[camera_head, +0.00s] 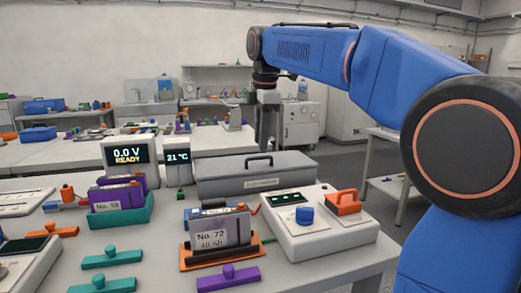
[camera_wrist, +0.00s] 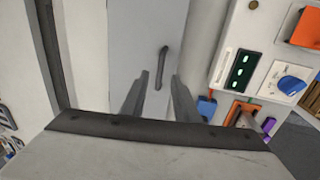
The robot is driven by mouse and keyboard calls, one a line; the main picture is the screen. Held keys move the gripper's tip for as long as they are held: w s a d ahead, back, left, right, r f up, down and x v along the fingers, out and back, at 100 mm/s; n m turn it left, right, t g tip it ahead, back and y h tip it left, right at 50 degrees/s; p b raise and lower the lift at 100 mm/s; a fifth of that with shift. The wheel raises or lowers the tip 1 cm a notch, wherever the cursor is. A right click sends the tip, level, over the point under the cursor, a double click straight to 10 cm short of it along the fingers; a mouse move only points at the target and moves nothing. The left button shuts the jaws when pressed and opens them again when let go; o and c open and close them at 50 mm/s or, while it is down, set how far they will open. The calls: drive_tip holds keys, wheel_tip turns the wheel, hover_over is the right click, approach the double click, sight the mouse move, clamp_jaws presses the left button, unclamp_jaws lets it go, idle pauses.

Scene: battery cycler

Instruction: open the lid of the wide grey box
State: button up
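The wide grey box (camera_head: 230,185) stands at the back of the near table, with its lid (camera_head: 222,167) shut. A dark bar handle (camera_head: 258,158) stands on top of the lid. In the wrist view, the lid (camera_wrist: 135,40) lies below, and the handle (camera_wrist: 162,65) shows just beyond my fingertips, roughly between them. My gripper (camera_head: 267,140) points down above the handle in the head view. In the wrist view, my gripper (camera_wrist: 159,82) has its two fingers apart with nothing between them. I cannot tell the exact height left between fingertips and handle.
A white device (camera_head: 318,235) with a blue knob and orange clamp stands right of and in front of the box. A small 21 °C display (camera_head: 178,157) and a 0.0 V display (camera_head: 127,154) stand to the left. A battery block (camera_head: 220,230) sits in front. Air above the box is clear.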

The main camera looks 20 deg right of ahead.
hover_over(261, 168)
drive_tip(key=shift+f, duration=2.05)
clamp_jaws()
